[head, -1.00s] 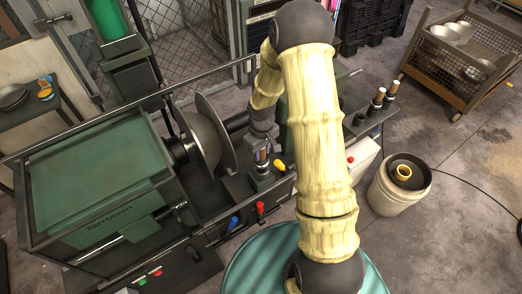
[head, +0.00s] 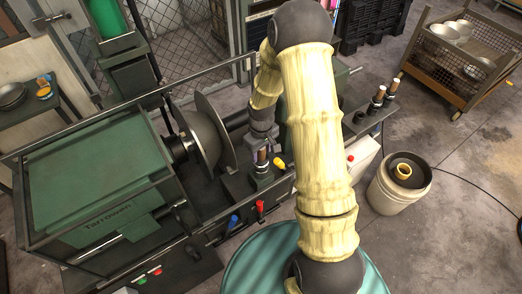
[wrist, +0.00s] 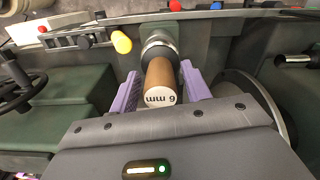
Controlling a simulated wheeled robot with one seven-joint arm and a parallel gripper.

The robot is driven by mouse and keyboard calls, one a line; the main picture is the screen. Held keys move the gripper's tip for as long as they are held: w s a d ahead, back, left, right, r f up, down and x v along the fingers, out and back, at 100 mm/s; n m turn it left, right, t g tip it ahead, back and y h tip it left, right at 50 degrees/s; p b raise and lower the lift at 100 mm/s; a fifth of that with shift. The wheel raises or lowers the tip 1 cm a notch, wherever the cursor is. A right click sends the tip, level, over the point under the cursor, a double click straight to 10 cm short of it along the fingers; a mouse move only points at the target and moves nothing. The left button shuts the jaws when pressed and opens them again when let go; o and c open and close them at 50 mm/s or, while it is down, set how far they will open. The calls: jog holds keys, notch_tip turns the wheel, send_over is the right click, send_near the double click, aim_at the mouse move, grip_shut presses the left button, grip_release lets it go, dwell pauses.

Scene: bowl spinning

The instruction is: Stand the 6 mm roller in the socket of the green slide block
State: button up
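The 6 mm roller (wrist: 162,82) has a brown grip, a pale end marked "6 mm" facing the wrist camera, and a metal part at its far end. In the head view the roller (head: 262,157) stands about upright over the slide block (head: 262,178) beside the spinning disc. Its lower end appears to be at the socket; how deep it sits is hidden. My gripper (wrist: 160,85) has purple fingers on both sides of the brown grip, with narrow gaps showing. My gripper (head: 262,150) points down at the roller in the head view.
The large grey bowl disc (head: 207,135) is close on the left. A yellow knob (head: 279,162), red lever (head: 260,206) and blue lever (head: 233,221) are nearby. Other rollers (head: 379,94) stand on the right rack. A white bucket (head: 385,195) stands on the floor at right.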

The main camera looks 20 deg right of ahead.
jog(key=shift+o, duration=0.5)
notch_tip(320, 180, up, 18)
jog(key=b, duration=0.3)
jog(key=shift+f, duration=0.25)
dwell(0.7)
jog(key=s+f+m+t, duration=0.2)
jog(key=s+m, duration=0.3)
jog(key=s, duration=0.9)
jog(key=shift+t, duration=0.3)
jog(key=shift+s+f, duration=0.1)
jog(key=shift+d+m, duration=0.1)
jog(key=shift+m, duration=0.2)
